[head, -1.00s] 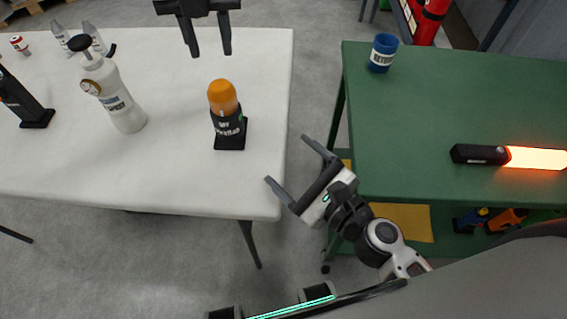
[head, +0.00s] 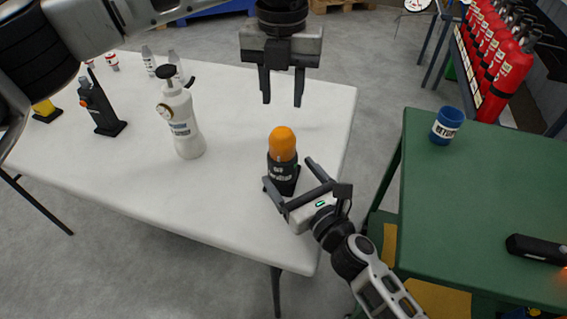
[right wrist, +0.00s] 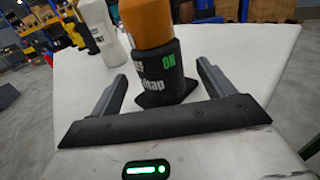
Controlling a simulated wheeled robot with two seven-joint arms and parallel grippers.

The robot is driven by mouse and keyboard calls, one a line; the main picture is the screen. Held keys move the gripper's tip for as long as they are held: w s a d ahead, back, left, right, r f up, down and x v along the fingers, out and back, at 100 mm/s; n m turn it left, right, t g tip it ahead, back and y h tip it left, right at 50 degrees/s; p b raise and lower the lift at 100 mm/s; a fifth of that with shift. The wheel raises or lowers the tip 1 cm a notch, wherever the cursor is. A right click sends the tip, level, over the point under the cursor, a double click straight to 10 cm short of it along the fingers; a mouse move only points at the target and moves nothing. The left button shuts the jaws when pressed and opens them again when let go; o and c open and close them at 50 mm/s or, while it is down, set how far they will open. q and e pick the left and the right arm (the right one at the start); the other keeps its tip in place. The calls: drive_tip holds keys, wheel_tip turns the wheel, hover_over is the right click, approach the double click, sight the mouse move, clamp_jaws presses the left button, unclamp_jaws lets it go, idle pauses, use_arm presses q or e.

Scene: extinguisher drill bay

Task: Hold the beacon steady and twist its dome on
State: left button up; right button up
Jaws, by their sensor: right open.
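The beacon stands upright near the right edge of the white table. It has an orange dome (head: 282,139) on top of a black base (head: 283,176); whether the dome is screwed tight I cannot tell. My right gripper (head: 287,171) is open, with its fingers on either side of the base. In the right wrist view the base (right wrist: 160,75) stands between the open fingers, with visible gaps, and the dome (right wrist: 146,20) is cut off by the top edge. My left gripper (head: 283,100) is open and empty, pointing down above and beyond the beacon.
On the white table (head: 235,215), a white pump bottle (head: 183,125) and a black device (head: 100,108) stand left of the beacon. The green table (head: 480,195) at right holds a blue cup (head: 447,126) and a black-handled light (head: 538,249). Red extinguishers (head: 505,75) stand behind.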

sight(290, 174)
drive_tip(key=shift+x, duration=2)
drive_tip(key=shift+c, duration=0.3)
